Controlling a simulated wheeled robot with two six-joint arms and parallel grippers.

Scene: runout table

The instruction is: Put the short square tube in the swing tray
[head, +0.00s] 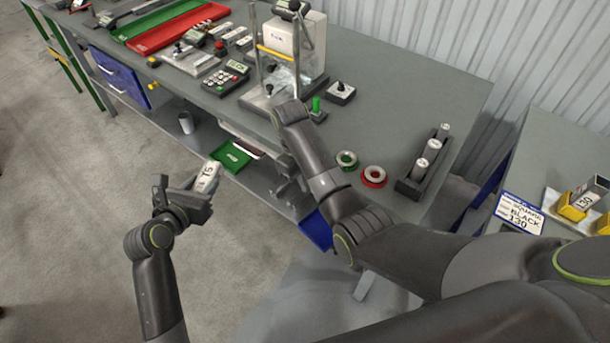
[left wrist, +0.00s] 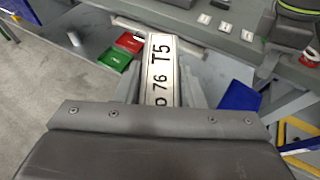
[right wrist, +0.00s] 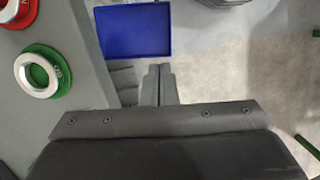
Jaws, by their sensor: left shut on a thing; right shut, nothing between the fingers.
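The short square tube (head: 207,177) is pale with dark lettering. My left gripper (head: 190,190) is shut on it and holds it tilted over the floor, in front of the table. In the left wrist view the tube (left wrist: 161,75) points away from me and its label reads "T5" and "76". A small green tray (head: 231,156) sits below the table's front edge, beyond the tube; it also shows in the left wrist view (left wrist: 115,59). I cannot tell for sure which tray is the swing tray. My right gripper (right wrist: 160,72) is shut and empty near the table's front edge.
A blue tray (head: 316,231) lies low by the table front and shows in the right wrist view (right wrist: 133,29). A green ring (head: 346,160) and a red ring (head: 373,176) sit on the grey table (head: 405,100). A grey cup (head: 186,122) stands on the lower shelf.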

